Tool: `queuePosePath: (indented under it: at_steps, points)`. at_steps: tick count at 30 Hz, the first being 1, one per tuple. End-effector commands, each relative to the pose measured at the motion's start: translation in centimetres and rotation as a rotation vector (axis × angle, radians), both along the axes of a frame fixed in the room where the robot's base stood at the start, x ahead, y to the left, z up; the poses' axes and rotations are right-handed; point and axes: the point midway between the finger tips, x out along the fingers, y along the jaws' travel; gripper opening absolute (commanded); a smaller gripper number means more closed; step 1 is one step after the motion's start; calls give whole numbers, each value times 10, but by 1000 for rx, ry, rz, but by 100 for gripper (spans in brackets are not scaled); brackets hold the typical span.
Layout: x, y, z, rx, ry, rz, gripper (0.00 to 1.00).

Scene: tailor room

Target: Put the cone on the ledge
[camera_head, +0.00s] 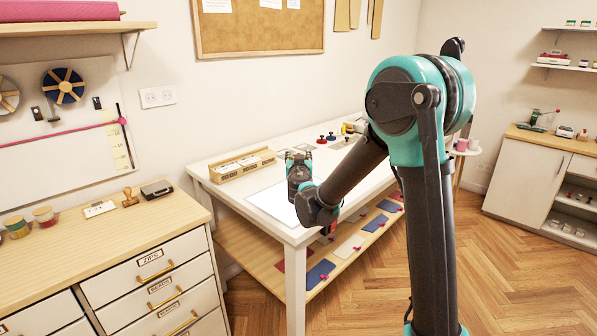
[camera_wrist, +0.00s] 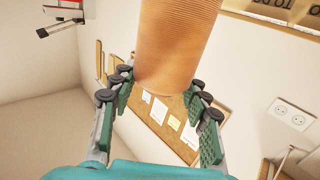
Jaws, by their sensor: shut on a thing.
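The cone (camera_wrist: 178,45) is orange-brown with fine ribs, and in the wrist view it stands between the two green-padded fingers of my gripper (camera_wrist: 160,84). The fingers are shut on it from both sides. Its upper part runs out of the top of that view. In the head view my gripper (camera_head: 299,162) is over the white table, near the labelled wooden rack. I cannot make out the cone there. A wooden wall shelf (camera_head: 70,29) at the upper left holds a pink roll. I cannot tell for sure which surface is the ledge.
The white table (camera_head: 222,160) carries a labelled wooden rack (camera_head: 243,164) and, farther back, small red and blue items (camera_head: 326,137). A lower wooden shelf (camera_head: 250,243) holds folded cloths. A drawer cabinet (camera_head: 150,245) stands at left. Wooden floor is open at right.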

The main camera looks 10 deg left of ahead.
Motion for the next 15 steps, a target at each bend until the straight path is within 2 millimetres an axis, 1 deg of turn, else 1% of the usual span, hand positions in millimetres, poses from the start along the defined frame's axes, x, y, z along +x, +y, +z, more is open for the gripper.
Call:
queuePosePath:
  at_steps: [1,3,8,15]
  points:
    - [0,0,-8,0,0,0,0]
    - [0,0,-15,0,0,0,0]
    - [0,0,-26,0,0,0,0]
    - [0,0,-54,0,0,0,0]
